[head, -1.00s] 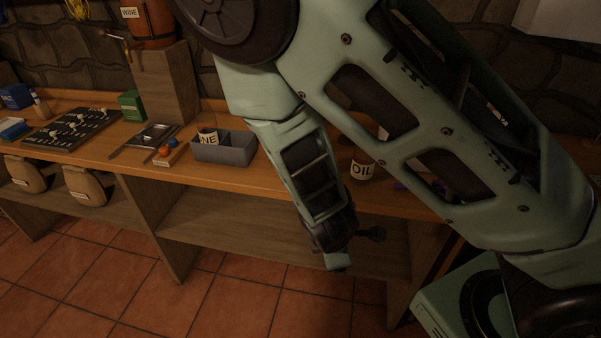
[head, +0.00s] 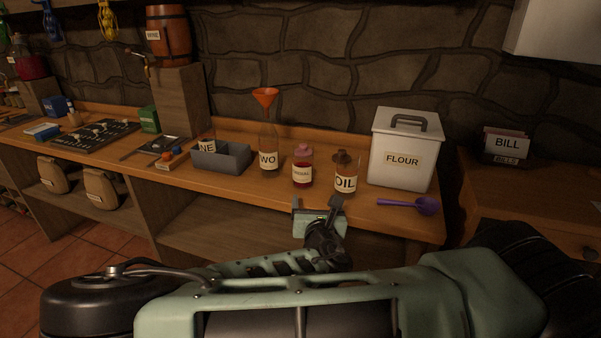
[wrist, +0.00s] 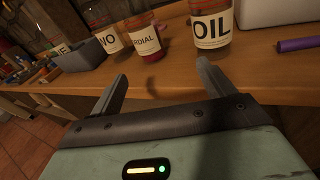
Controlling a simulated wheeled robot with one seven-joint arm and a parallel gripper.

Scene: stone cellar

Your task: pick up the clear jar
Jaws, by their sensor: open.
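Several labelled glass vessels stand on the wooden counter, and I cannot tell for certain which is the clear jar. A clear glass one labelled WO (head: 269,150) has an orange funnel (head: 265,97) in its top. To its right is a CORDIAL jar (head: 302,172) with red contents and a pink top. Further right is an OIL jar (head: 345,178) with a dark brown top. My gripper (head: 318,205) is open and empty at the counter's front edge, before the CORDIAL and OIL jars. In the wrist view its spread fingers (wrist: 161,70) point toward these two, touching neither.
A grey bin (head: 221,159) holding a vessel labelled NE stands left of the WO vessel. A white FLOUR container (head: 403,150) is close behind and right of the OIL jar. A purple scoop (head: 427,206) lies at the counter's right end.

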